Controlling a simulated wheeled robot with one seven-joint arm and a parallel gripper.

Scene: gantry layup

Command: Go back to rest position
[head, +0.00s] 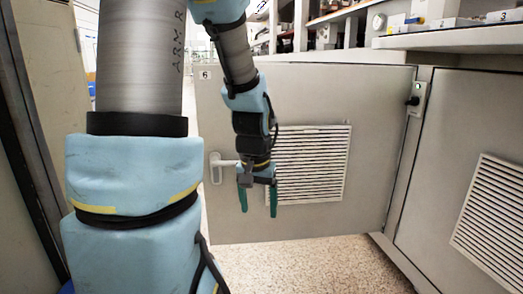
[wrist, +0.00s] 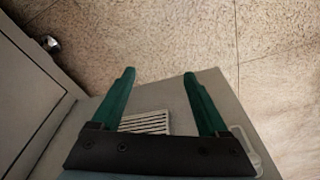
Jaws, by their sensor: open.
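My gripper (head: 257,202) hangs pointing down in the head view, in front of a grey cabinet door (head: 310,100) marked 6. Its two green fingers are apart with nothing between them, as the wrist view (wrist: 160,90) also shows. The door stands swung out and carries a pale handle (head: 216,167) just left of my gripper. In the wrist view, the door's slatted vent (wrist: 146,123) shows between and below the fingers, and the handle (wrist: 246,148) shows at the lower right, apart from the fingers.
A second grey door (head: 460,150) with a vent stands at the right, beside a switch box (head: 416,99). A worktop (head: 450,38) with equipment runs above. A dark-edged panel (head: 30,150) stands at the left. The speckled floor (head: 300,270) is clear below the door.

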